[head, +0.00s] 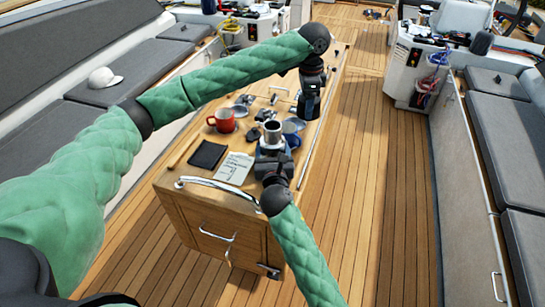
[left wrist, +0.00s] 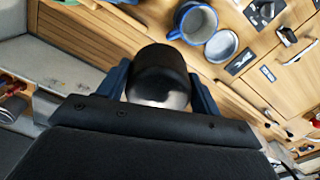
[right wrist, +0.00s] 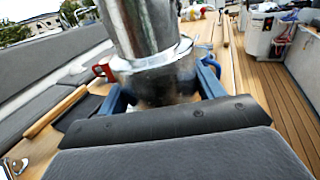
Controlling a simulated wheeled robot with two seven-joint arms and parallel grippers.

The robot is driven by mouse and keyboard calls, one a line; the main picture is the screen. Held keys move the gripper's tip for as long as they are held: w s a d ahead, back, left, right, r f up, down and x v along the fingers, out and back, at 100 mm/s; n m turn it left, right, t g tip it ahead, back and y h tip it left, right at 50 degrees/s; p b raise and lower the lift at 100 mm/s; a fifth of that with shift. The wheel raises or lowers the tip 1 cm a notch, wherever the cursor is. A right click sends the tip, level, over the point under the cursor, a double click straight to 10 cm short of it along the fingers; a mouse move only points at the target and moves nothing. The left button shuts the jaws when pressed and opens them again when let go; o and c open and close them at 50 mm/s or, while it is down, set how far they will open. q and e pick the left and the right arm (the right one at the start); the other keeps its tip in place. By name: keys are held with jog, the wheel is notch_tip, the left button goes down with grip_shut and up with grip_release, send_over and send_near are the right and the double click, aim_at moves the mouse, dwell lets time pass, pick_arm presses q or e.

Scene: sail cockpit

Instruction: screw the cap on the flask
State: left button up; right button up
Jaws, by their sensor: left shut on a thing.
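The steel flask (head: 272,134) stands upright near the middle of the wooden cockpit table, its top uncovered. My right gripper (head: 272,160) is low at the flask's near side. In the right wrist view its blue fingers flank the flask (right wrist: 150,75); whether they press on it is unclear. My left gripper (head: 308,106) is farther back, above the table's right side and apart from the flask. In the left wrist view its blue fingers are shut on the rounded black cap (left wrist: 160,70), which has a shiny lower part. The cap's far side is hidden.
A red mug (head: 222,121) stands left of the flask; a blue mug (left wrist: 194,20) is close by. A black notebook (head: 207,155) and written sheet (head: 236,168) lie at the near left. A metal rail (head: 220,187) edges the table's near end. Free deck is to the right.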

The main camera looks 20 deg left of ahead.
aim_at(272, 123)
jog(key=shift+c, duration=1.3)
pick_arm(q)
jog(key=shift+r, duration=0.2)
pick_arm(e)
jog(key=shift+r, duration=0.2)
